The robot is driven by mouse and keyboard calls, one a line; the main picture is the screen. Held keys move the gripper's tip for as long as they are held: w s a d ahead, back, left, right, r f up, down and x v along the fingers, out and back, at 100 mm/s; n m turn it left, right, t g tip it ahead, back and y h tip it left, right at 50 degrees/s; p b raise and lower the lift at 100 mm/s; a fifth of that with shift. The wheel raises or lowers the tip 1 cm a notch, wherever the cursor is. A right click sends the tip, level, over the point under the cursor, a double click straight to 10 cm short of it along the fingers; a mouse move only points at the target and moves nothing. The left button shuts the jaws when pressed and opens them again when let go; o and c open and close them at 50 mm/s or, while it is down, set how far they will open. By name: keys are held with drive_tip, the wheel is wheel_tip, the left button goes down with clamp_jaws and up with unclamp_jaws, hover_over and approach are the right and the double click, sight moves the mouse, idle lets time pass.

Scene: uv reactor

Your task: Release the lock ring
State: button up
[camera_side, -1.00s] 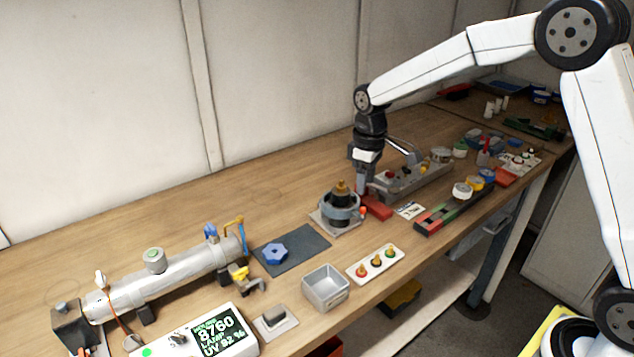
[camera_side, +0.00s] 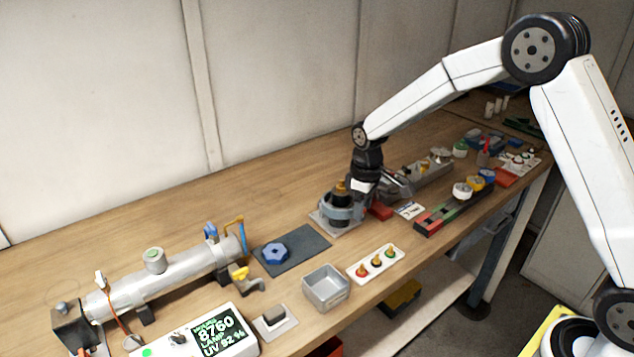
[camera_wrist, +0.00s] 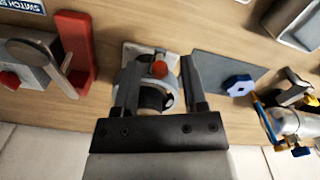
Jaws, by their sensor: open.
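The grey lock ring (camera_side: 343,211) sits around a dark cylinder with a brass-coloured top (camera_side: 341,187), on a pale base plate. My gripper (camera_wrist: 160,72) is open, with one finger on each side of the ring and knob in that view. I cannot tell whether the fingers touch the ring. In the side view my gripper (camera_side: 357,201) is low, at the right side of the ring, and partly hidden behind my wrist and the fixture.
A red block (camera_side: 381,211) and a grey rail stand close right of the fixture. A dark mat (camera_side: 308,240) with a blue knob (camera_side: 275,252) lies to the left, beside the steel reactor tube (camera_side: 160,283). A grey bin (camera_side: 326,287) and an indicator plate (camera_side: 376,262) are in front.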

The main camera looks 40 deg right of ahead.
drive_tip(key=shift+f, duration=0.3)
clamp_jaws()
idle(1.3)
